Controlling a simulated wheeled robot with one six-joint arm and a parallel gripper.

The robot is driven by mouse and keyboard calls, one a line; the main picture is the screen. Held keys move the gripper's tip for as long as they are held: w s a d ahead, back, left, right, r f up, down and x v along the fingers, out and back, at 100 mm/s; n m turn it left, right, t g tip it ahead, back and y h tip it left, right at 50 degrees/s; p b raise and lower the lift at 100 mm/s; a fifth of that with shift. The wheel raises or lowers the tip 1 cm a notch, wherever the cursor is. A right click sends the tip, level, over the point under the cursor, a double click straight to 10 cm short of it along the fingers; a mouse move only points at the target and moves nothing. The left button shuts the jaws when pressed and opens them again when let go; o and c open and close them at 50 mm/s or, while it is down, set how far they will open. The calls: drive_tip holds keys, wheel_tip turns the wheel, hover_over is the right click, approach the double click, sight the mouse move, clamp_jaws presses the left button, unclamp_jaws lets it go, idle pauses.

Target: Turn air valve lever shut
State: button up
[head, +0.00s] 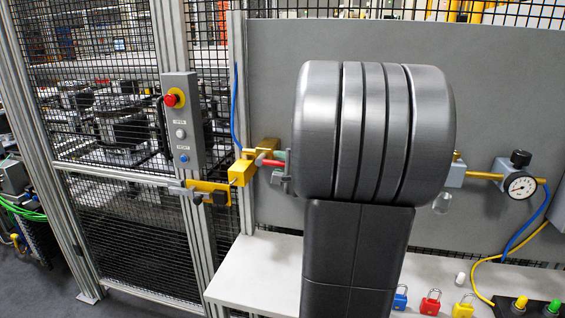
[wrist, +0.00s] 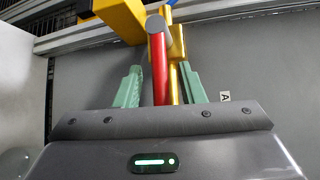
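The red lever (head: 272,163) of the air valve shows in the head view beside a yellow block (head: 262,153), mostly hidden behind my arm. In the wrist view the red lever (wrist: 158,70) points toward the camera, with a grey rounded end at its top. My gripper (wrist: 160,68) has its two green fingers apart, one on each side of the lever. I cannot tell whether either finger touches the lever.
A grey panel (head: 270,75) stands behind the valve. A post with a red stop button (head: 174,98) and a yellow latch (head: 209,187) are to the left. A gauge (head: 520,186) is at right. Small padlocks, including a red one (head: 430,302), sit on the white shelf (head: 255,265).

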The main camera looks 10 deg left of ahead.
drive_tip(key=shift+a, duration=0.1)
clamp_jaws()
